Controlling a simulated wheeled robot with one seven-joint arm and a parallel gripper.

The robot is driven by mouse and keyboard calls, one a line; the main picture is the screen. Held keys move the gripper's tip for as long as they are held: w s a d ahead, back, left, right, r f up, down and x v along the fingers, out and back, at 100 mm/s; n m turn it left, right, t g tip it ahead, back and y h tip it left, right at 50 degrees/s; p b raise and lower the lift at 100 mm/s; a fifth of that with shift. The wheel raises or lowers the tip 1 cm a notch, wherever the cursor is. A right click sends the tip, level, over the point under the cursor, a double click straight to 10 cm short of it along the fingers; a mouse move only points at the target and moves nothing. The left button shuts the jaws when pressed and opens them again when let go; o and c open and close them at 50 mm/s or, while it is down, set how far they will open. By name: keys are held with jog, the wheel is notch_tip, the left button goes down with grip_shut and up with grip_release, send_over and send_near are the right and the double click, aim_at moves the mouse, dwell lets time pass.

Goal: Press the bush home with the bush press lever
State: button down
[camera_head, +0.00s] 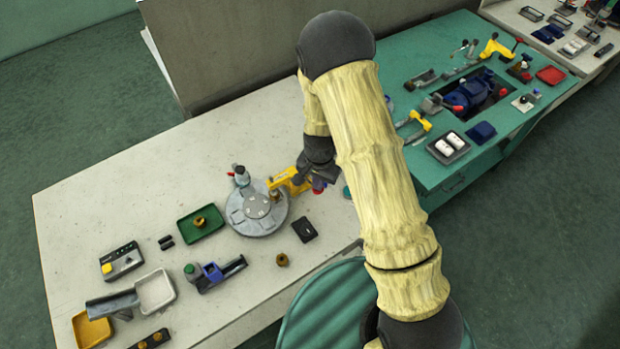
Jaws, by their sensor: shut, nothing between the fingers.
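A yellow press (290,181) stands at the right edge of a round grey plate (262,222) on the pale bench. A small brass bush (277,197) shows at the press's left end, on the plate; how deep it sits I cannot tell. A red knob (317,188), apparently the press lever's end, shows at the right of the yellow body. My gripper (322,183) is shut and empty, right beside this knob; whether they touch I cannot tell. My arm hides part of the area behind the gripper, and the lever's shaft is mostly hidden.
A grey post (241,175) with a red tip stands at the plate's back. A green tray (201,224) holds a brass part; another brass part (282,260) stands loose in front. A dark pad (305,229) lies right of the plate. A green table (461,178) with fixtures is right.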

jog(key=shift+r, duration=0.1)
jog(key=shift+w+a+r+p, duration=0.15)
jog(key=shift+r+p, duration=0.35)
jog(key=shift+p, duration=0.05)
jog(key=shift+r, duration=0.25)
jog(key=shift+r+p, duration=0.35)
jog(key=shift+p, duration=0.15)
jog(key=shift+r+p, duration=0.5)
jog(key=shift+r, duration=0.1)
jog(key=shift+r+p, duration=0.5)
jog(key=shift+r, duration=0.1)
